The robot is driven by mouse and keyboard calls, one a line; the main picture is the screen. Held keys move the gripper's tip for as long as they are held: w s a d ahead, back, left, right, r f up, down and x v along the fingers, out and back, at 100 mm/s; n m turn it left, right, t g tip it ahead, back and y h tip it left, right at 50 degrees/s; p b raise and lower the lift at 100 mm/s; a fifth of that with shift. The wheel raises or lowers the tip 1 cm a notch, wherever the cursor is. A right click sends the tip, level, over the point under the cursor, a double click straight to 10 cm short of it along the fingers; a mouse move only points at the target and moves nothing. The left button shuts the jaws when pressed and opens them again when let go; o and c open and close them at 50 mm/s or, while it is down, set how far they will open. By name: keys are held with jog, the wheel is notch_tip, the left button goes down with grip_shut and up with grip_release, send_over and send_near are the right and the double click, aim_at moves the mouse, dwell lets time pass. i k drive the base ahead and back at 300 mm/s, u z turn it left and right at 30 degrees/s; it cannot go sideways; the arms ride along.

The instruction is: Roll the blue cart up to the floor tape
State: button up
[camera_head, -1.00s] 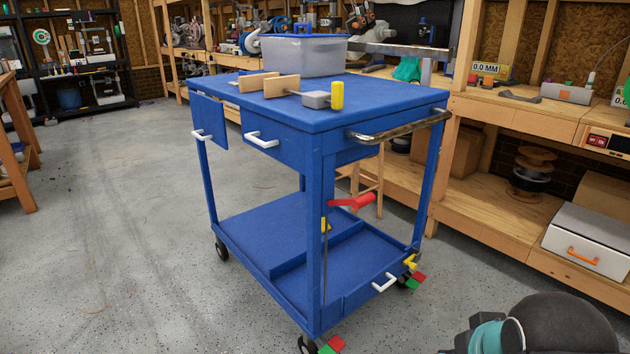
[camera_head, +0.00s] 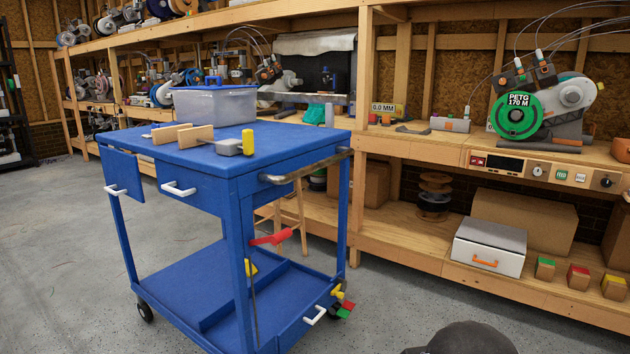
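The blue cart (camera_head: 305,140) stands upright on the grey floor, left of centre, its lower front cut off by the bottom edge. A metal push handle (camera_head: 305,169) runs along its right end. A red lever (camera_head: 270,239) sits below the top, and red and green pedals (camera_head: 344,311) show by the right caster. A black caster (camera_head: 145,311) shows at the left. On top are a lidded clear bin (camera_head: 215,106), wooden blocks (camera_head: 183,134) and a grey tool with a yellow end (camera_head: 236,145). No floor tape is visible. My gripper is out of view; nothing of mine touches the cart.
A long wooden workbench (camera_head: 408,254) runs behind and right of the cart. Its lower shelf holds a white drawer box (camera_head: 489,247), a cardboard box (camera_head: 524,222) and several coloured blocks (camera_head: 579,276). Open floor (camera_head: 50,265) lies left of the cart.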

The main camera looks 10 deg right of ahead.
aim_at(207, 295)
jog(key=k, duration=0.3)
jog(key=u, duration=1)
jog(key=i, duration=0.7)
jog(key=z, duration=1.2)
